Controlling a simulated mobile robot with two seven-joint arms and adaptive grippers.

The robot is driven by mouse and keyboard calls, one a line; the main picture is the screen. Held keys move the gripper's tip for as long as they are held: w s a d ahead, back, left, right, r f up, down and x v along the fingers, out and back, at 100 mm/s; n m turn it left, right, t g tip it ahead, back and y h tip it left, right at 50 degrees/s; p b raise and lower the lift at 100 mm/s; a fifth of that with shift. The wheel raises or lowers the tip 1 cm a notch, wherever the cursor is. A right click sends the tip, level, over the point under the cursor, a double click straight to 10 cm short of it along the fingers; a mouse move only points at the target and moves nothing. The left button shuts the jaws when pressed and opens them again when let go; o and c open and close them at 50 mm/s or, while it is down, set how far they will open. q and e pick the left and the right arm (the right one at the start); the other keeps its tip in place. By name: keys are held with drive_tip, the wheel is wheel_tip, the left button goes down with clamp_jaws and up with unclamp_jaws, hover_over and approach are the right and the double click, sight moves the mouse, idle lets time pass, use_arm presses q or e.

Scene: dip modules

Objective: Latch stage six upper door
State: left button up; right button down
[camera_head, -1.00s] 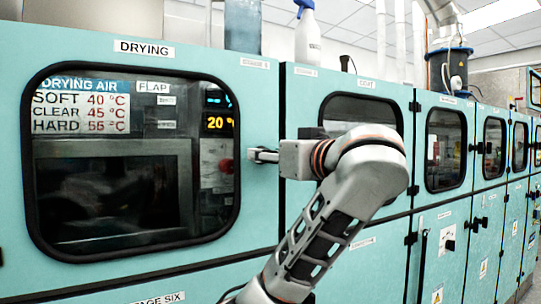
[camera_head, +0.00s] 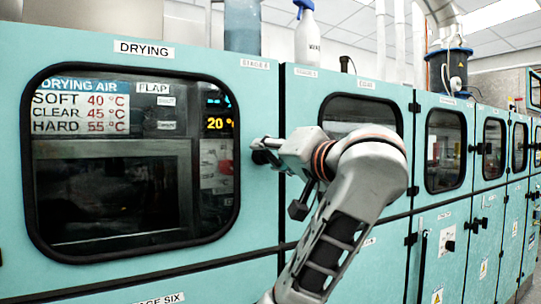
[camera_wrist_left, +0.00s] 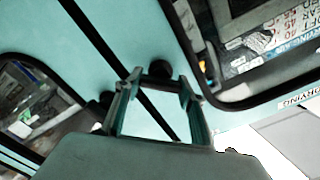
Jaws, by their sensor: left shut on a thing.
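The stage six upper door (camera_head: 258,105) is the large teal panel labelled DRYING, with a black-rimmed window, in the head view. It looks flush with the panel to its right. It also shows at the upper right of the wrist view (camera_wrist_left: 187,50). My left gripper (camera_head: 263,150) is at the door's right edge, shut on a dark latch handle (camera_head: 262,158). In the wrist view, the dark round end of the handle (camera_wrist_left: 160,69) shows between the fingertips (camera_wrist_left: 160,84). The fingers hide part of the handle, and I cannot tell whether it is latched.
A neighbouring teal door (camera_head: 300,100) with a smaller window stands just right of the seam. More cabinets (camera_head: 445,190) with black handles run off to the right. A white spray bottle (camera_head: 307,38) stands on top. The floor shows only at the lower right.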

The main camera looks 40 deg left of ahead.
use_arm(q)
drive_tip(key=m, duration=0.2)
drive_tip(key=shift+m, duration=0.4)
drive_tip(key=m+p, duration=0.1)
drive_tip(key=m, duration=0.1)
drive_tip(key=shift+m, duration=0.4)
drive_tip(key=m+p, duration=0.1)
drive_tip(key=m, duration=0.2)
drive_tip(key=shift+f, duration=0.1)
drive_tip(key=shift+m, duration=0.4)
use_arm(e)
drive_tip(key=shift+s+d+f, duration=0.3)
drive_tip(key=shift+s+d, duration=0.05)
drive_tip(key=shift+s, duration=0.25)
use_arm(q)
drive_tip(key=shift+f, duration=0.1)
use_arm(e)
drive_tip(key=shift+w+d+r, duration=0.1)
drive_tip(key=shift+w+r, duration=0.05)
drive_tip(key=shift+w, duration=0.05)
use_arm(q)
drive_tip(key=o, duration=1.1)
